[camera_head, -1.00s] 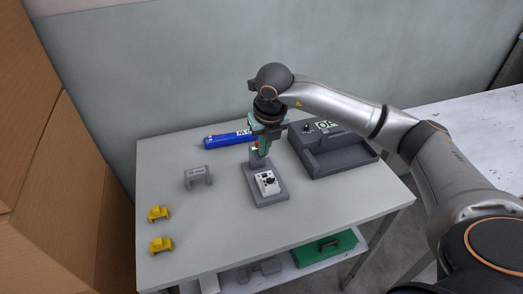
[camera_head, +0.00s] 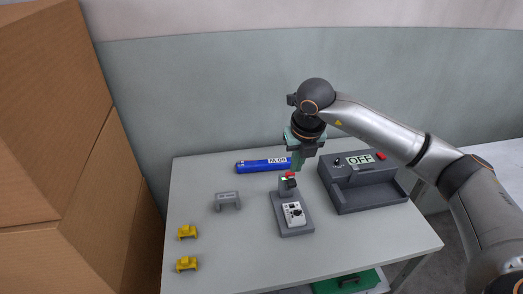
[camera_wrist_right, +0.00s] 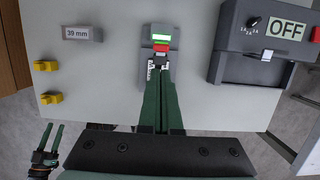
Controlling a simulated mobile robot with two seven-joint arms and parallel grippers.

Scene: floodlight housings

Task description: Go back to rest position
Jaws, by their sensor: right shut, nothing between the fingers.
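My right gripper (camera_head: 298,164) is shut and empty, a little above and behind the grey test fixture (camera_head: 296,231) on the table. The fixture has a post with a red part and a lit green display (camera_wrist_right: 161,37), and a white-and-black device (camera_head: 294,214) sits on its base. In the right wrist view the shut green fingers (camera_wrist_right: 161,84) cover part of the fixture. My left gripper (camera_wrist_right: 51,138) shows at the lower left of that view, off the table front, with its prongs apart and empty. It is out of the head view.
A blue cylinder (camera_head: 262,166) lies at the back of the table. A dark grey station (camera_head: 366,190) reading OFF stands on the right. Cardboard boxes (camera_head: 50,120) rise at the left.

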